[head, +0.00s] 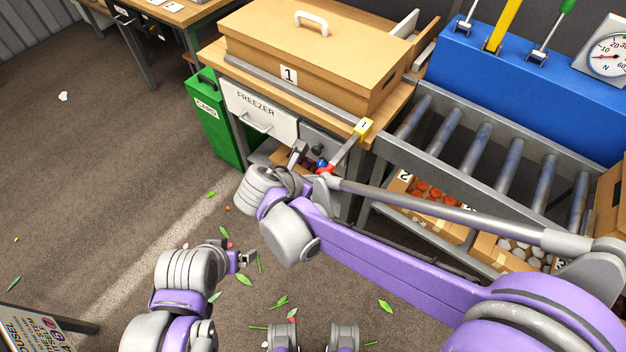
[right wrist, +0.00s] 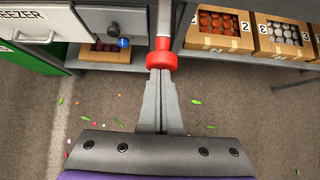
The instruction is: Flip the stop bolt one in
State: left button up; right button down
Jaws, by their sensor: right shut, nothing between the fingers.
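In the right wrist view the red end (right wrist: 162,62) hangs below a pale shaft (right wrist: 163,20). My right gripper (right wrist: 159,75) is shut and empty, its fingertips at or just under the red end; I cannot tell if they touch. In the head view my arm partly hides this spot. My left gripper (head: 245,258) is low over the floor, away from the bolt; its jaw gap is unclear.
A freezer drawer (head: 258,110) and a blue knob (right wrist: 123,42) lie left of the bolt. A lidded box 1 (head: 310,50) stands on the bench. A roller conveyor (head: 500,150) runs to the right, with crates below. A green bin (head: 212,120) stands left. Leaves litter the floor.

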aim_at(342, 151)
jog(key=w+d, duration=0.4)
jog(key=w, duration=0.1)
jog(key=w+d, duration=0.2)
jog(key=w, duration=0.1)
jog(key=shift+w+d, duration=0.15)
jog(key=shift+w, duration=0.15)
jog(key=shift+r, duration=0.1)
